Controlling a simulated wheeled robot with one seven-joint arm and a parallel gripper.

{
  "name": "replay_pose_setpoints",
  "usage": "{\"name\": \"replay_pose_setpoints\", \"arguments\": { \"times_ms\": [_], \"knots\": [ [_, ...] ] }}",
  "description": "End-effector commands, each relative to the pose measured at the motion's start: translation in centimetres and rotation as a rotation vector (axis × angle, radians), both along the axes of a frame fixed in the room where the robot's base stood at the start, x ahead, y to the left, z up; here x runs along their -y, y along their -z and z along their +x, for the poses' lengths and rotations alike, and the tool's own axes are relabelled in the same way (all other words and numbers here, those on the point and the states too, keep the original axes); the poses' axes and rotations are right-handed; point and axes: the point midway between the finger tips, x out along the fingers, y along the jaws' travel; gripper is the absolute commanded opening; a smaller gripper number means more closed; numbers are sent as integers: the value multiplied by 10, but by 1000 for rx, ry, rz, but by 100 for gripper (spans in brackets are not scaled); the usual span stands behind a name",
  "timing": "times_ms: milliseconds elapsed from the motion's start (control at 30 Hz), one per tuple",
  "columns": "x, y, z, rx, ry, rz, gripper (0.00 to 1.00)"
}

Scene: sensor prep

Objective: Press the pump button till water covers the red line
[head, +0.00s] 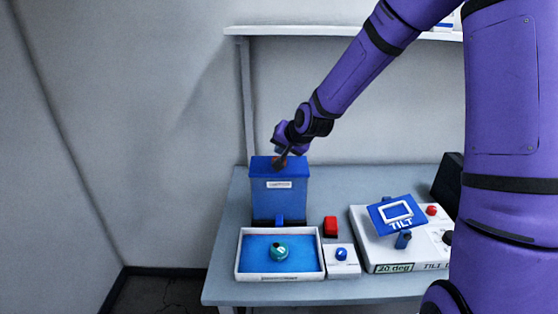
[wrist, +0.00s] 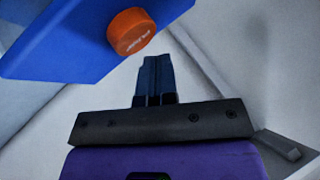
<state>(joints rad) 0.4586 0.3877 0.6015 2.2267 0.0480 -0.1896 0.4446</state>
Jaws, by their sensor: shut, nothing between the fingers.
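The blue pump box (head: 279,198) stands at the back left of the table. Its orange pump button (wrist: 131,32) is on the blue top in the wrist view; my gripper mostly hides it in the head view. My gripper (head: 281,164) is over the box top, shut and empty. In the wrist view its closed fingertips (wrist: 155,60) are just below and right of the button; I see a small gap in the picture. The white-rimmed tray (head: 237,272) in front of the box holds blue water (head: 256,262).
A round teal object (head: 279,252) sits in the tray. To the right are a red block (head: 330,226), a white box with a blue knob (head: 341,255), and a white tilt unit (head: 390,258) with a blue plate (head: 397,213). A shelf (head: 300,31) is above.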

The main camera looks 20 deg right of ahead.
Motion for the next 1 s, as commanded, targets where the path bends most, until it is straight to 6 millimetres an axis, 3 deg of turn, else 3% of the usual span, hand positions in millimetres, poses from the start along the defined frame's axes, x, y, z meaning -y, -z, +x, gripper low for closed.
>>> {"name": "replay_pose_setpoints", "arguments": {
  "times_ms": [1000],
  "knots": [
    [0, 8, 0, -1, -1, 0, 0]
  ]
}}
